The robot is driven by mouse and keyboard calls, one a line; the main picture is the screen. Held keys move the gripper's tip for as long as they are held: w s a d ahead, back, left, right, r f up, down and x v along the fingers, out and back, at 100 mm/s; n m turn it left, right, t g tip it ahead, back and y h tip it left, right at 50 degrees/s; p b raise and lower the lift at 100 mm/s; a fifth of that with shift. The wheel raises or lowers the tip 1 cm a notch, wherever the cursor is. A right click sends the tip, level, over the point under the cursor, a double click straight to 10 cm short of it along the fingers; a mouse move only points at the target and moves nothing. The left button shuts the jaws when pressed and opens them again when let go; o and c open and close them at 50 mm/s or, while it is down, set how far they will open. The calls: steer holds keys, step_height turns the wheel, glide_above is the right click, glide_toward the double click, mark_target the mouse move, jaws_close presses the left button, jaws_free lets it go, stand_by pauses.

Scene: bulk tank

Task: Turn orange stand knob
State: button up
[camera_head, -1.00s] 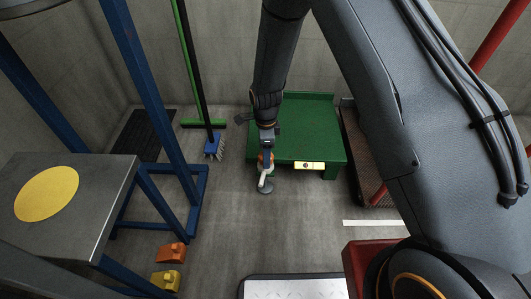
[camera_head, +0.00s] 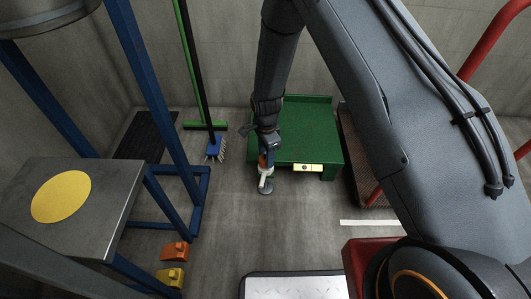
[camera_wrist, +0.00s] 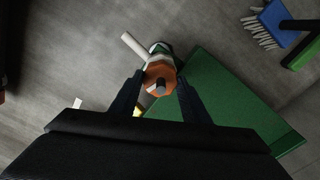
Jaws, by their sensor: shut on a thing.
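A pale bar-like part (camera_wrist: 133,45) sticks out to the upper left there. The fingers hide the knob's sides.
A green platform (camera_head: 305,135) with a yellow label stands close behind and right of the stand. A blue-framed metal table (camera_head: 100,225) is at left, with orange (camera_head: 175,251) and yellow (camera_head: 171,277) blocks on the floor.

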steer(key=n+p, duration=0.2)
steer(key=n, duration=0.2)
steer(key=shift+r+n+p, duration=0.1)
steer(key=shift+n+p, duration=0.2)
steer(key=shift+p, duration=0.05)
steer(key=n+p, duration=0.1)
steer(key=n, duration=0.3)
steer(key=shift+n+p, duration=0.3)
steer(key=shift+p, duration=0.1)
steer(key=o, duration=1)
steer(key=shift+o, duration=0.2)
steer(key=shift+d+r+p, duration=0.1)
steer(key=shift+r+p, duration=1)
steer(key=shift+r, duration=2.7)
